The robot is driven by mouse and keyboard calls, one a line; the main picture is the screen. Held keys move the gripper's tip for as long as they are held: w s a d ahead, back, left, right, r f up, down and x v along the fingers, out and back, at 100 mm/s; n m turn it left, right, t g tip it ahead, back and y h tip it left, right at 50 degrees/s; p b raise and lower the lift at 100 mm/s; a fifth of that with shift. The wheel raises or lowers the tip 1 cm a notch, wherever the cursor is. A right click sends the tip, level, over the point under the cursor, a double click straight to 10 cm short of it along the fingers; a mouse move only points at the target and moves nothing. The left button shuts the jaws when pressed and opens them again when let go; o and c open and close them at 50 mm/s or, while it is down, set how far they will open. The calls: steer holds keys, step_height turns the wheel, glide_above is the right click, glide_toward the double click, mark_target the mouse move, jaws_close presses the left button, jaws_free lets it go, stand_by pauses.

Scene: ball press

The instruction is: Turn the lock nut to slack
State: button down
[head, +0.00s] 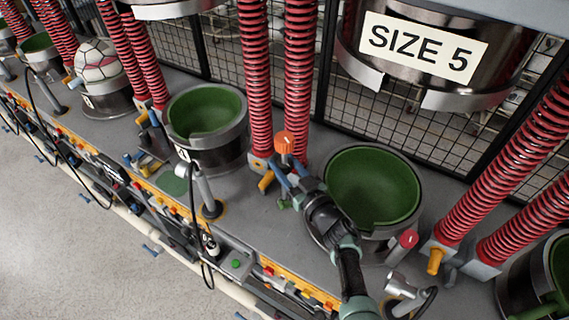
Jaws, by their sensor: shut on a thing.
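An orange round knob with a small white mark, which I take to be the lock nut (284,143), stands at the foot of a pair of red springs near the middle of the head view. My gripper (286,163) reaches it from the lower right, its two blue-grey fingers on either side just under the orange top. The gripper is shut on it. The exact contact is small and partly hidden by the fingers. The nut's turn angle against its base cannot be read.
A green-lined cup (372,187) stands close right of my gripper, with a red knob (408,240) at its front. Another green-lined cup (205,125) is to the left. Red springs (299,80) rise right behind the nut. A grey post (209,195) with a cable stands front left.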

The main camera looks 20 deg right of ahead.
mark_target(289, 169)
steer(key=shift+c, duration=1.9)
jaws_free()
steer(key=s+p, duration=0.1)
steer(key=s, duration=0.2)
steer(key=s+d+p, duration=0.1)
steer(key=s+p, duration=0.1)
steer(key=shift+s+r, duration=0.1)
steer(key=shift+s, duration=0.3)
steer(key=shift+s+d, duration=0.15)
steer(key=shift+s, duration=0.65)
